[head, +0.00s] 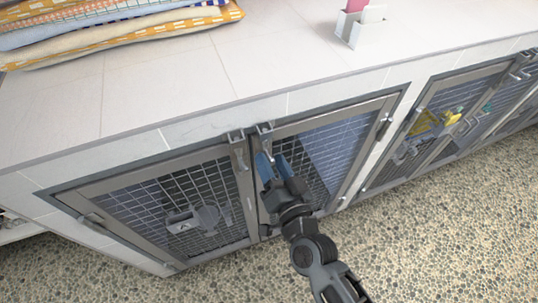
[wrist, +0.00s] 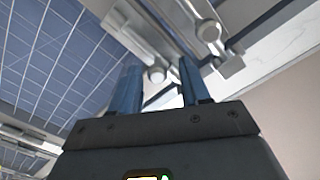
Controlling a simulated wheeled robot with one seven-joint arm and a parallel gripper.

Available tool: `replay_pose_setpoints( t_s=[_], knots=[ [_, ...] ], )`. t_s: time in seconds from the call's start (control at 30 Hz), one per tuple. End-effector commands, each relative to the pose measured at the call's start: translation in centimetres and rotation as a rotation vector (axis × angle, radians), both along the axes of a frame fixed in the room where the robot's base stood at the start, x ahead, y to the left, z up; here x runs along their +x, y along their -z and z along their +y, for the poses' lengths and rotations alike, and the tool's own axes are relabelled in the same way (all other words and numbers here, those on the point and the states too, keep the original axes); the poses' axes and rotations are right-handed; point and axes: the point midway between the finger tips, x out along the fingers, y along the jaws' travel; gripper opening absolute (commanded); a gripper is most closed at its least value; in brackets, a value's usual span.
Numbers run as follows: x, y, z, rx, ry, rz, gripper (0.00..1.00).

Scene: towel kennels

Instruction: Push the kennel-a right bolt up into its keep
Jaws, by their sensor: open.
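The near kennel has two mesh doors meeting in the middle, a left door (head: 150,208) and a right door (head: 345,150). A metal bolt sits at the top inner corner of each: the left bolt (head: 238,150) and the right bolt (head: 265,130). My gripper (head: 270,157) has blue fingers and is just below the right bolt, in front of the right door's frame. In the wrist view the fingers are apart, and a round bolt knob (wrist: 157,75) shows between their tips. Whether they touch it I cannot tell. The fingers hide the bolt's lower part in the head view.
Folded towels (head: 110,30) lie on the white tiled counter (head: 190,80) above. A small white holder (head: 362,28) stands further back. Another kennel (head: 440,125) is at right, with yellow things behind its mesh. The pebbled floor (head: 440,220) in front is clear.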

Motion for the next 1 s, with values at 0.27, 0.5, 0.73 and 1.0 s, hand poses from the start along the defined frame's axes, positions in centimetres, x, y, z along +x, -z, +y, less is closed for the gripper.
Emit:
replay_pose_setpoints(
  t_s=[0.27, 0.5, 0.73, 1.0],
  knots=[
    [-4.0, 0.1, -1.2, 0.0, 0.0, 0.0, 0.46],
    [-5.0, -0.1, -1.4, 0.002, 0.0, -0.001, 0.46],
    [-5.0, -0.1, -1.4, 0.002, 0.0, -0.001, 0.46],
    [-5.0, 0.0, -1.5, 0.0, 0.001, 0.0, 0.46]
  ],
)
